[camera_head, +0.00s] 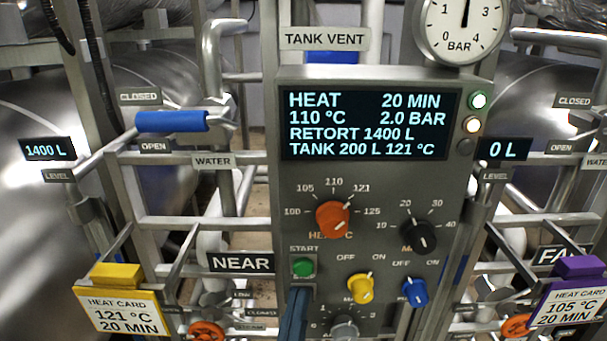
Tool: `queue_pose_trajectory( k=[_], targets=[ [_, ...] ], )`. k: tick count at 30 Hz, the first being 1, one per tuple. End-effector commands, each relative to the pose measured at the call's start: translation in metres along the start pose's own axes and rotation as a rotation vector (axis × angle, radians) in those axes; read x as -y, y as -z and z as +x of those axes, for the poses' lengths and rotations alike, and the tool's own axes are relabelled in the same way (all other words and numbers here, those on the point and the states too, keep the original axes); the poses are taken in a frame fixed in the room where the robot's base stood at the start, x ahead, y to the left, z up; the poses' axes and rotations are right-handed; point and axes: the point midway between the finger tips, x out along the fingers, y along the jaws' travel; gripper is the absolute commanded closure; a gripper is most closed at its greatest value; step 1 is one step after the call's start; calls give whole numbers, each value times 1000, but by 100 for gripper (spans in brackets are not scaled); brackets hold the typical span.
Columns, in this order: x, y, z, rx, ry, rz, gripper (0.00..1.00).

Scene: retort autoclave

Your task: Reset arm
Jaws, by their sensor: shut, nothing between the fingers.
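My gripper (298,293) shows as narrow dark-blue fingers at the bottom centre, shut and empty. Its tip is just below the green START button (303,267) in the picture; I cannot tell whether it touches the panel. The rest of the arm is out of frame. The grey control panel (465,205) fills the middle. Its screen (369,122) reads HEAT, 20 MIN, 110 °C, 2.0 BAR, RETORT 1400 L, TANK 200 L 121 °C.
An orange heat knob (333,219), black minutes knob (420,236), yellow switch (360,288) and blue switch (415,292) stick out from the panel. A blue-handled lever (172,121), pipes and two heat cards, yellow-clipped (118,310) and purple-clipped (566,308), flank it.

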Motion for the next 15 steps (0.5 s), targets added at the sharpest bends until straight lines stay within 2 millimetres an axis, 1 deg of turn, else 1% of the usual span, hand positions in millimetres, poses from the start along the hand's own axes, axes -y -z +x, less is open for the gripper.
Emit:
queue_pose_trajectory(
  k=[1,2,3,5,6,8,9,11,12,15],
  targets=[
    [3,13,20,-32,12,46,100],
    [5,22,34,-49,27,77,100],
    [8,37,52,-72,50,118,100],
    [8,61,80,-105,88,181,100],
    [6,78,97,-123,114,217,100],
    [1,103,119,-143,149,262,100],
    [-4,120,132,-152,169,288,100],
    [-14,144,147,-159,194,323,100],
    [-22,159,156,-159,207,344,100],
    [-47,192,168,-147,220,388,100]
  ],
)
